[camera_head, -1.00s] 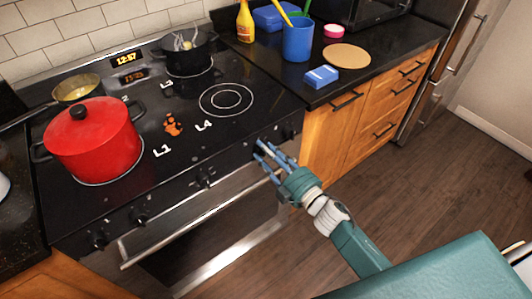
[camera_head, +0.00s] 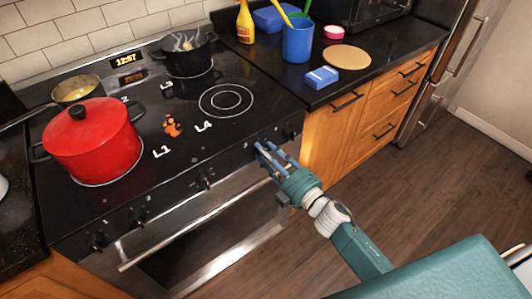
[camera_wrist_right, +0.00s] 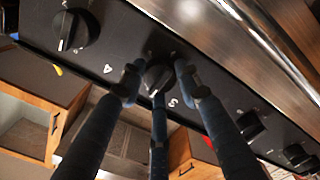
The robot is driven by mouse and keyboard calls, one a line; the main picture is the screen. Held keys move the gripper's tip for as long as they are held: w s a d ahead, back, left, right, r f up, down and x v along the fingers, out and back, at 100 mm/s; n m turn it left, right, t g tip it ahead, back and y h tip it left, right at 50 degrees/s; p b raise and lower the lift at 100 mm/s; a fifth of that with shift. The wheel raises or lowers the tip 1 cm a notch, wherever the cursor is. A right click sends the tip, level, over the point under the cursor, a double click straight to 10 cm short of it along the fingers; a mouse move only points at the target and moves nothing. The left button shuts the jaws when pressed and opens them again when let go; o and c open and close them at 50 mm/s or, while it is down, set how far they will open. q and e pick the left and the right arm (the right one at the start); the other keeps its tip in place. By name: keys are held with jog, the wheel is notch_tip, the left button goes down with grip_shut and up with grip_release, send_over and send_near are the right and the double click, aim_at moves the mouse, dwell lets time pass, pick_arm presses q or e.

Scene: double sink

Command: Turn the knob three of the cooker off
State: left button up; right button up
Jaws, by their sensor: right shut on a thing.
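The black cooker (camera_head: 120,205) has a row of dark knobs along its front edge. My right gripper (camera_head: 262,151) is at the front panel, at the second knob from the right in the head view. In the right wrist view my right gripper (camera_wrist_right: 158,75) has its blue-grey fingers shut around that black knob (camera_wrist_right: 159,76), which is partly hidden by them. The rightmost knob (camera_head: 291,132) is free and shows at the upper left of the wrist view (camera_wrist_right: 75,29). My left gripper is not in view.
A red pot (camera_head: 95,145), a small pan (camera_head: 76,90) and a black pot (camera_head: 186,58) stand on the hob. The oven handle (camera_head: 185,230) runs below the knobs. A blue cup (camera_head: 298,42) and a blue box (camera_head: 321,77) stand on the right counter.

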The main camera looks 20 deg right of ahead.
jog(key=o, duration=1.1)
jog(key=shift+s+d+f, duration=0.1)
jog(key=shift+d+f, duration=0.05)
jog(key=shift+f, duration=0.25)
jog(key=shift+o, duration=0.3)
jog(key=shift+r, duration=0.15)
jog(key=v, duration=1.2)
